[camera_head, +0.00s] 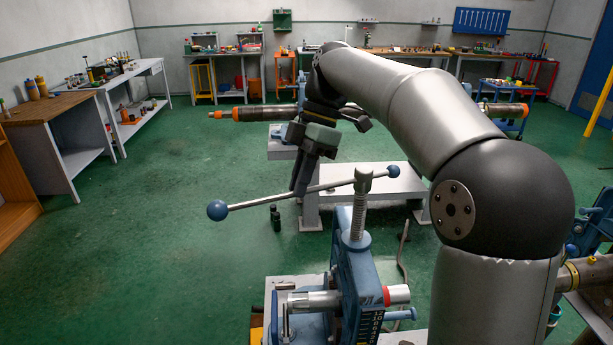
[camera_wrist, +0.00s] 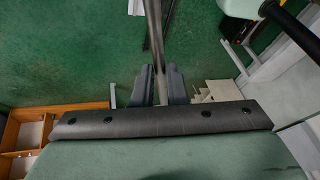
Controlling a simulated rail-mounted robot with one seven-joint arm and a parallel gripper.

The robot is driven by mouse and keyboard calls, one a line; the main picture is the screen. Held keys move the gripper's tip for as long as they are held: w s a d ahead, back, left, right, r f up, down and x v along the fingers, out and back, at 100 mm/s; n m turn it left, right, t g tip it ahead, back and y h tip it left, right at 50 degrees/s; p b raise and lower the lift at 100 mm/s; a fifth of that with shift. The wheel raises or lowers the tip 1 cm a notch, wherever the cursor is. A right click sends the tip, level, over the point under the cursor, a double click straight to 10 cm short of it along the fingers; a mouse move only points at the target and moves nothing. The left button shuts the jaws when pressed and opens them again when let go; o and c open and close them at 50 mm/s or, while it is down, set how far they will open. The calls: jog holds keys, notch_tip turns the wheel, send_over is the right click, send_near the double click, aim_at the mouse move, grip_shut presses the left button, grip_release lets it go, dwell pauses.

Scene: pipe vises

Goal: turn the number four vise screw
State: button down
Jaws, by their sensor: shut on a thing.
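The nearest vise (camera_head: 352,265) is blue, with an upright threaded screw (camera_head: 358,217) at its top. A long steel handle bar (camera_head: 262,201) passes through the screw head and slopes down to the left. It has a blue ball at each end. My gripper (camera_head: 300,188) is shut on this bar, left of the screw head. In the wrist view the bar (camera_wrist: 155,40) runs between the two dark fingers (camera_wrist: 161,84). A steel pipe (camera_head: 315,300) with a red band lies in the vise. I cannot read a number four on the vise.
A second pipe (camera_head: 250,113) with an orange end lies on a stand behind my gripper. A light bench (camera_head: 375,182) stands behind the vise. Another vise (camera_head: 592,225) is at the right edge. The green floor (camera_head: 150,240) is open to the left.

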jog(key=shift+d+f, duration=0.15)
jog(key=shift+f, duration=0.2)
jog(key=c, duration=1.6)
grip_release()
jog(key=shift+o, duration=0.7)
jog(key=shift+w, duration=0.2)
jog(key=shift+s+r, duration=0.15)
jog(key=v, duration=0.7)
jog(key=shift+r, duration=0.25)
